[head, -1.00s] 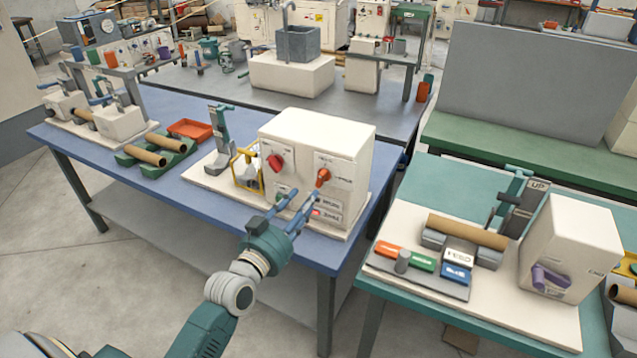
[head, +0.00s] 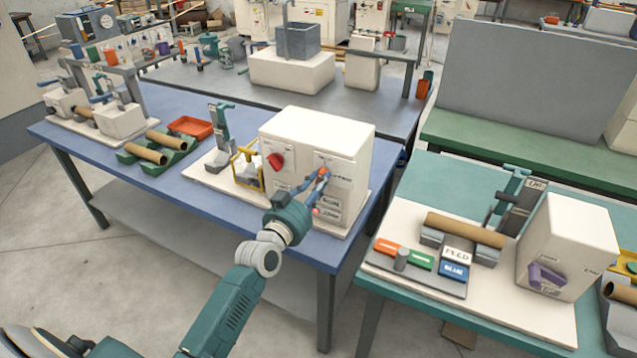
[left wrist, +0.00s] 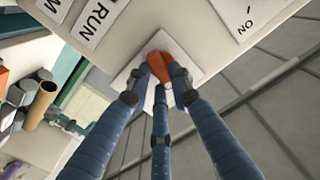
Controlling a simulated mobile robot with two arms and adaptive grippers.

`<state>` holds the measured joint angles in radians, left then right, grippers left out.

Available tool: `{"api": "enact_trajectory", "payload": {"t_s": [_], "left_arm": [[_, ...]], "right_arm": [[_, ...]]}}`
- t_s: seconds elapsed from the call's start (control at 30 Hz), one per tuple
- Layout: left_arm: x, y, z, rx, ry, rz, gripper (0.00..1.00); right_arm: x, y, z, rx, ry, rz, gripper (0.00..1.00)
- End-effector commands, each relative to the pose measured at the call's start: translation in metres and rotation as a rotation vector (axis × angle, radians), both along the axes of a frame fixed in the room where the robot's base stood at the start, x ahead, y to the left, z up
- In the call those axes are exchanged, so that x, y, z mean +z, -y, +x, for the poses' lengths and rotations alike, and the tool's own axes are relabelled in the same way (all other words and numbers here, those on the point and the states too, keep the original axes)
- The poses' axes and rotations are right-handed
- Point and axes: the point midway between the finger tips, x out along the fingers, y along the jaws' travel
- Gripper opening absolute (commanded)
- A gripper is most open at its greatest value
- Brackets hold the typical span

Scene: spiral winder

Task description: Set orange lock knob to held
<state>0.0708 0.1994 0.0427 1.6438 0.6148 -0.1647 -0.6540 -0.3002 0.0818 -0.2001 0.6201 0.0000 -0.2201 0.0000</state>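The orange lock knob (head: 323,171) is on the front of the white control box (head: 348,140), to the right of a red knob (head: 276,162). My left gripper (head: 318,180) reaches up to it from below. In the left wrist view the orange knob (left wrist: 160,60) sits on a white plate, between the blue fingertips of my left gripper (left wrist: 160,76), which close in on it from both sides. The fingers hide part of the knob, and its label cannot be read. My right gripper is not in view.
The box stands on a blue table (head: 225,215) beside a yellow-framed part (head: 246,168) and a lever stand (head: 221,125). Buttons and label plates sit below the knob. A teal table (head: 375,300) with another station stands to the right, across a gap.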

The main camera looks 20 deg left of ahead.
Motion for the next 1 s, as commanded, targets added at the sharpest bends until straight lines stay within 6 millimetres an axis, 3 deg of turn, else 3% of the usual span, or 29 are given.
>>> {"api": "enact_trajectory", "payload": {"t_s": [0.23, 0.5, 0.8, 0.83, 0.9, 1.0], "left_arm": [[0.0007, -0.0003, -0.0002, 0.000, -0.001, -0.024, 0.00], [0.0024, -0.0013, -0.0001, 0.000, -0.008, -0.242, 0.00], [0.0021, -0.0012, 0.0000, 0.000, -0.009, -0.261, 0.00], [0.0020, -0.0013, 0.0000, 0.000, -0.009, -0.262, 0.26], [0.0021, -0.0012, 0.0000, 0.000, -0.009, -0.261, 0.40], [0.0019, -0.0012, 0.0000, 0.000, -0.009, -0.260, 0.40]], "right_arm": [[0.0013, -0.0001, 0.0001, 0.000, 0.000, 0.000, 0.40], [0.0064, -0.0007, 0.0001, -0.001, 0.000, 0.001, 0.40], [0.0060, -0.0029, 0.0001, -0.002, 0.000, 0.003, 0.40], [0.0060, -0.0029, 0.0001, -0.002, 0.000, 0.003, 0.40], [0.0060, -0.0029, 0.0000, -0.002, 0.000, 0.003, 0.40], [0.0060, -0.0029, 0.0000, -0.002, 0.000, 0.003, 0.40]]}}
